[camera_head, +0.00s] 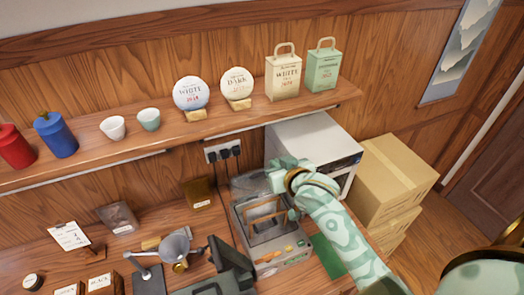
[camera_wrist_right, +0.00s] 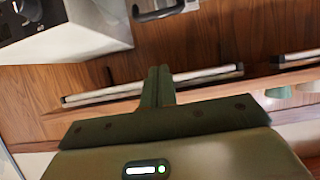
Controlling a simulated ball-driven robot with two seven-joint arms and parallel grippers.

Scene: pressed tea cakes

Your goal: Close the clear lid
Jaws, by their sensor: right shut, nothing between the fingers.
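The machine with the clear lid (camera_head: 248,186) stands on the counter at the lower middle of the head view. The lid looks raised at the back of the grey machine (camera_head: 277,256), but its edges are faint and my arm hides part of it. A wooden frame sits inside the machine, with orange and green buttons on its front. My right gripper (camera_head: 280,176) is above the machine's back right, near the lid; I cannot tell whether they touch. In the right wrist view its fingers (camera_wrist_right: 157,84) are shut together with nothing between them. My left gripper is not in view.
A wall shelf (camera_head: 240,115) with cups, tea cakes, bags and canisters runs behind and above the machine. A white box-shaped appliance (camera_head: 318,138) stands behind my right arm, with cardboard boxes (camera_head: 395,175) to its right. A lamp (camera_head: 174,248) and dark screen stand left of the machine.

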